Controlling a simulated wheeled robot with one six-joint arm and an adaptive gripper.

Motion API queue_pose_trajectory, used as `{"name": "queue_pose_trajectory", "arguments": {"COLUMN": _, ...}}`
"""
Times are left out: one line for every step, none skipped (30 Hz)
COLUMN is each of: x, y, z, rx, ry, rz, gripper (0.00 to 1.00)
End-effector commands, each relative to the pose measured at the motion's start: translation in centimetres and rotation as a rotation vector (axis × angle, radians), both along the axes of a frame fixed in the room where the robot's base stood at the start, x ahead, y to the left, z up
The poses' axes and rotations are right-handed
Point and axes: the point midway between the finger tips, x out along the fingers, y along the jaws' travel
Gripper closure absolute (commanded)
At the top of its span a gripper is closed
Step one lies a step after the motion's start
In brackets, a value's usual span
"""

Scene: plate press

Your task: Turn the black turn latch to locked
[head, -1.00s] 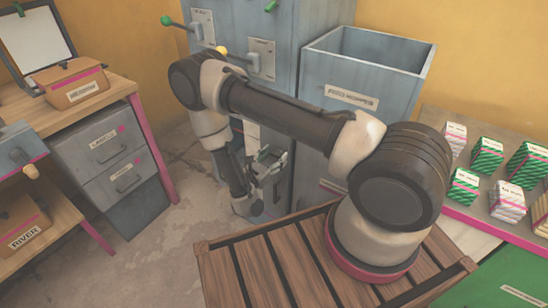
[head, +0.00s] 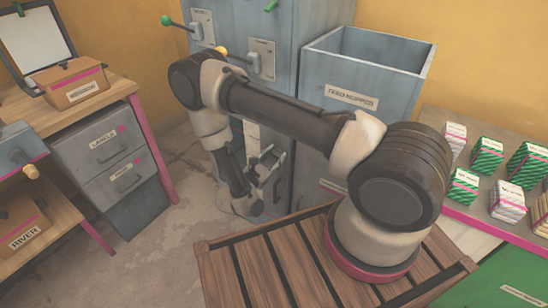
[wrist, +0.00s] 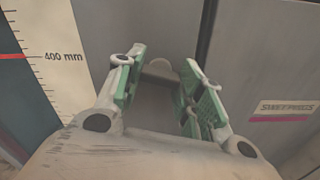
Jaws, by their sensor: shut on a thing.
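My gripper (wrist: 163,66) is at the lower front of the blue-grey press cabinet, with its green-padded fingers on either side of a rounded, dull grey-brown knob (wrist: 159,72). I take this knob for the turn latch; it looks paler than black here, and its turned position cannot be told. The fingers are shut on it, though a gap shows between the near parts of the pads. In the head view my gripper (head: 268,168) is low beside the cabinet (head: 328,25), and the latch is hidden behind my arm and gripper.
A strip marked 400 mm (wrist: 55,57) is left of my fingers, and a pink-edged label (wrist: 286,108) is to the right. An open-topped hopper (head: 385,65) stands right of the levers. A drawer unit (head: 105,150) stands left, with bare floor (head: 150,245) between. Small striped boxes (head: 487,155) sit on the right shelf.

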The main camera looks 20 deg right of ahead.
Motion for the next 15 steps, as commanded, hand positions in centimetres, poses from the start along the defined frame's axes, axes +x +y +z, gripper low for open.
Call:
{"name": "queue_pose_trajectory", "arguments": {"x": 0.0, "y": 0.01, "z": -0.01, "rx": 0.024, "ry": -0.034, "rz": 0.0, "gripper": 0.87}}
{"name": "queue_pose_trajectory", "arguments": {"x": 0.0, "y": 0.01, "z": -0.01, "rx": 0.041, "ry": -0.057, "rz": 0.0, "gripper": 0.87}}
{"name": "queue_pose_trajectory", "arguments": {"x": 0.0, "y": 0.01, "z": -0.01, "rx": 0.063, "ry": -0.089, "rz": 0.0, "gripper": 0.87}}
{"name": "queue_pose_trajectory", "arguments": {"x": 0.0, "y": 0.01, "z": -0.01, "rx": 0.079, "ry": -0.112, "rz": 0.0, "gripper": 0.87}}
{"name": "queue_pose_trajectory", "arguments": {"x": 0.0, "y": 0.01, "z": -0.01, "rx": 0.096, "ry": -0.135, "rz": 0.0, "gripper": 0.87}}
{"name": "queue_pose_trajectory", "arguments": {"x": 0.0, "y": 0.01, "z": -0.01, "rx": 0.118, "ry": -0.166, "rz": 0.0, "gripper": 0.87}}
{"name": "queue_pose_trajectory", "arguments": {"x": 0.0, "y": 0.01, "z": -0.01, "rx": 0.135, "ry": -0.19, "rz": 0.0, "gripper": 0.87}}
{"name": "queue_pose_trajectory", "arguments": {"x": 0.0, "y": 0.01, "z": -0.01, "rx": 0.151, "ry": -0.213, "rz": 0.0, "gripper": 0.87}}
{"name": "queue_pose_trajectory", "arguments": {"x": 0.0, "y": 0.01, "z": -0.01, "rx": 0.174, "ry": -0.244, "rz": 0.0, "gripper": 0.87}}
{"name": "queue_pose_trajectory", "arguments": {"x": 0.0, "y": 0.01, "z": -0.01, "rx": 0.19, "ry": -0.267, "rz": 0.0, "gripper": 0.87}}
{"name": "queue_pose_trajectory", "arguments": {"x": 0.0, "y": 0.01, "z": -0.01, "rx": 0.206, "ry": -0.29, "rz": 0.0, "gripper": 0.87}}
{"name": "queue_pose_trajectory", "arguments": {"x": 0.0, "y": 0.01, "z": -0.01, "rx": 0.229, "ry": -0.322, "rz": 0.0, "gripper": 0.87}}
{"name": "queue_pose_trajectory", "arguments": {"x": 0.0, "y": 0.01, "z": -0.01, "rx": 0.245, "ry": -0.345, "rz": 0.0, "gripper": 0.87}}
{"name": "queue_pose_trajectory", "arguments": {"x": 0.0, "y": 0.01, "z": -0.01, "rx": 0.262, "ry": -0.367, "rz": 0.0, "gripper": 0.87}}
{"name": "queue_pose_trajectory", "arguments": {"x": 0.0, "y": 0.01, "z": -0.01, "rx": 0.285, "ry": -0.399, "rz": 0.0, "gripper": 0.87}}
